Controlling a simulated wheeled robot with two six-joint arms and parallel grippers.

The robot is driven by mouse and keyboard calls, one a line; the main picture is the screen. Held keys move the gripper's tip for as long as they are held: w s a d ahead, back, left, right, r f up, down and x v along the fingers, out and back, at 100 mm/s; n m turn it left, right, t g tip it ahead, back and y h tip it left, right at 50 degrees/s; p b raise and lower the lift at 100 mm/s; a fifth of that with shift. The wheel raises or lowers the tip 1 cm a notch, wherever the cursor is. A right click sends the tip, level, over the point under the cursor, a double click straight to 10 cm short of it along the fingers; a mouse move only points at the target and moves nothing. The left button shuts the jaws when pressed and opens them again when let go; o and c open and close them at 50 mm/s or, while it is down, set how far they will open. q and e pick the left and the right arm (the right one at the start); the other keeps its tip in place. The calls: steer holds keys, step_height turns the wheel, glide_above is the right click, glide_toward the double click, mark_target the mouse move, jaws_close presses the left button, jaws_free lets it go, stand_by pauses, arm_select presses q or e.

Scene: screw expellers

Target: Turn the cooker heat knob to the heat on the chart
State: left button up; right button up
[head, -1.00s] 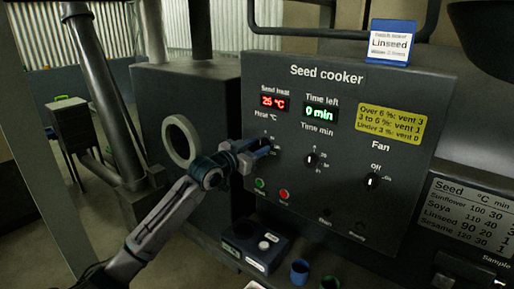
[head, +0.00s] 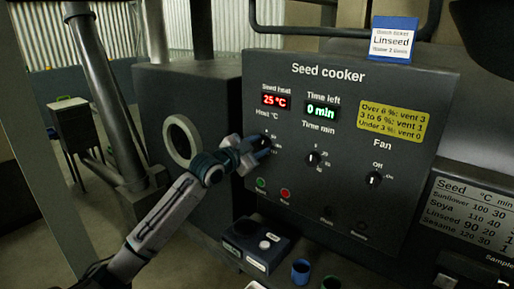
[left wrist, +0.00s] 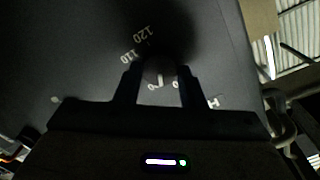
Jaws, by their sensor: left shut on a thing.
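My left gripper (head: 258,146) is at the heat knob at the left of the dark seed cooker panel (head: 345,210). Its fingers are shut on the heat knob (left wrist: 160,72) and hide most of it in the head view. In the left wrist view the knob sits between the two fingers, with a white mark on it. The numbers 110 and 120 show beside it; other numbers are hidden. The chart (head: 470,215) at the right lists Linseed at 90 °C and 20 min. The ticket (head: 392,40) on top reads Linseed. My right gripper is not in view.
The red display (head: 275,100) reads 25 °C and the green one (head: 322,111) reads 0 min. The time knob (head: 312,158) and fan knob (head: 373,179) are to the right. Green (head: 261,182) and red (head: 285,193) buttons lie below the gripper.

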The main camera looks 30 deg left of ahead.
arm_select(q)
steer(key=m, duration=0.3)
steer(key=shift+r, duration=0.15)
steer(key=shift+m, duration=0.3)
steer(key=shift+r, duration=0.1)
